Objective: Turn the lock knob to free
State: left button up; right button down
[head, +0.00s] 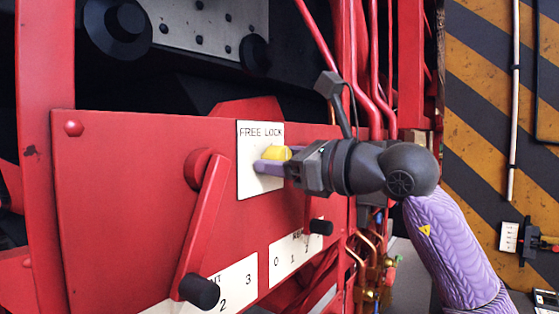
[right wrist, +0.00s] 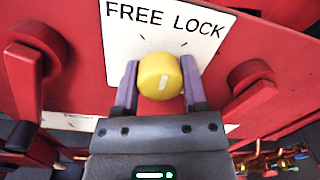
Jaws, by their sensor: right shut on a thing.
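The yellow lock knob (head: 276,152) sits on a white plate (head: 249,187) lettered FREE on the left and LOCK on the right, on a red panel. In the right wrist view the knob (right wrist: 152,71) is round, with a short pale mark on its face and two dark ticks on the plate above it. My left gripper is not in view.
A red lever with a black handle (head: 199,291) hangs left of the plate. A smaller lever with a black grip (head: 321,227) is just below my right gripper. Red pipes (head: 372,100) run upright behind my right wrist. Numbered plates lie lower on the panel.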

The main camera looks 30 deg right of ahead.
jog(key=n, duration=0.4)
jog(key=shift+n, duration=2.3)
jog(key=shift+n+y, duration=0.3)
jog(key=shift+c, duration=0.7)
grip_release()
jog(key=b+v, duration=0.4)
jog(key=v, duration=0.6)
jog(key=shift+b, duration=0.4)
